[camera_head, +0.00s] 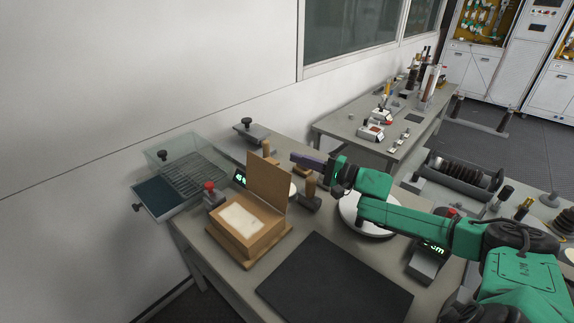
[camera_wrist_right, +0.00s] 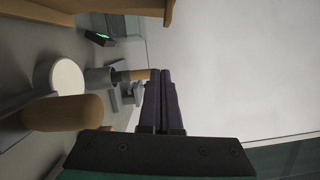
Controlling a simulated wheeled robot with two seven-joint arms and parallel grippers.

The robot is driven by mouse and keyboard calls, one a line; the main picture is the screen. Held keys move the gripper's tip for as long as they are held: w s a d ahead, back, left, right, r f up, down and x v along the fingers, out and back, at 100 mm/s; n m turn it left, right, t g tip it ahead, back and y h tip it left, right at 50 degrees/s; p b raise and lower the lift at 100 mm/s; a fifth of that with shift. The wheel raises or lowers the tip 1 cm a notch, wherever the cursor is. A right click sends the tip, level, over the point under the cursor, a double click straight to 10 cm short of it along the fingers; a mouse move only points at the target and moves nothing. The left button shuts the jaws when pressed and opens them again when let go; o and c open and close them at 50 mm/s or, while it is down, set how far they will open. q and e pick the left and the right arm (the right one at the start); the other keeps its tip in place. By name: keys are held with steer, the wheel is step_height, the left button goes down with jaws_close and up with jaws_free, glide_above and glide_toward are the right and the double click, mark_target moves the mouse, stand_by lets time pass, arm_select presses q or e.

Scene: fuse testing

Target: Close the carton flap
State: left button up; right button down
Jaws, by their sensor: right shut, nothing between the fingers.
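The carton (camera_head: 241,238) is a tan open box on the near-left part of the bench, with a pale sheet or content (camera_head: 240,219) showing inside. Its flap (camera_head: 268,181) stands upright along the carton's back-right side. My right gripper (camera_head: 295,158) is shut and empty, its dark fingers pointing left just beside the flap's upper right corner. They look apart from it. In the right wrist view the shut fingers (camera_wrist_right: 160,78) point up the picture, and a tan panel edge, likely the flap (camera_wrist_right: 115,7), shows beyond them. My left gripper is not in view.
A wooden-handled tool (camera_head: 310,190) and a white round plate (camera_head: 352,222) lie under my right arm. A red-knobbed device (camera_head: 211,195) stands left of the carton. A glass-sided tank (camera_head: 185,165) is at the back left. A black mat (camera_head: 335,285) lies in front.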

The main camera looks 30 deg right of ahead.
mark_target(269, 180)
steer(key=a+p, duration=0.1)
steer(key=a, duration=0.2)
steer(key=a+r+p, duration=0.1)
steer(key=shift+s+a+p, duration=0.3)
steer(key=shift+a, duration=0.05)
